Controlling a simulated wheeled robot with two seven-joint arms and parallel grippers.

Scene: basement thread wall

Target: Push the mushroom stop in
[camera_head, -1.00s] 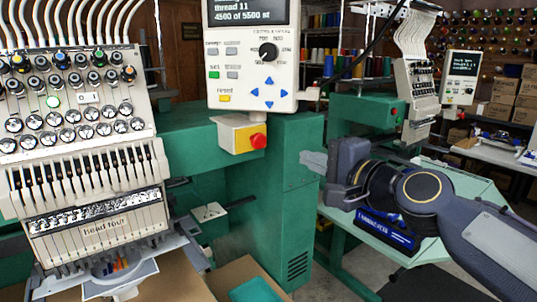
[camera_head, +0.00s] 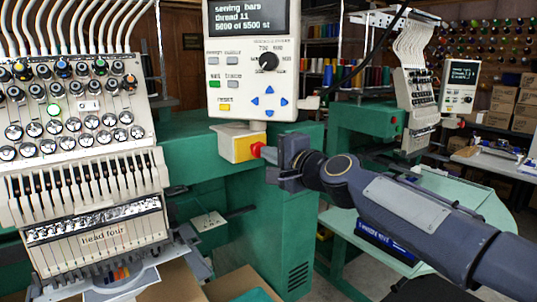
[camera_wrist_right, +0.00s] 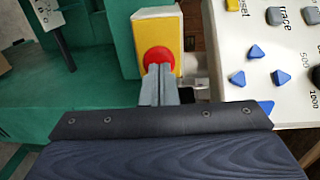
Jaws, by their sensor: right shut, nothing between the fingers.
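The red mushroom stop (camera_head: 257,149) sits on the right face of a yellow box (camera_head: 237,146) under the control panel. My right gripper (camera_head: 266,153) is shut and empty, with its fingertips at the stop in the head view. In the right wrist view, the red stop (camera_wrist_right: 160,60) shows on the yellow box (camera_wrist_right: 158,25). The shut fingers (camera_wrist_right: 159,72) overlap the lower part of the stop there. I cannot tell whether they touch it or how far in it sits. My left gripper is not in view.
The control panel (camera_head: 254,60) with blue arrow buttons hangs just above the box. The green machine body (camera_head: 285,225) is behind and below. The embroidery head (camera_head: 85,170) stands at left. A second machine (camera_head: 415,100) and a pale green table (camera_head: 470,200) are at right.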

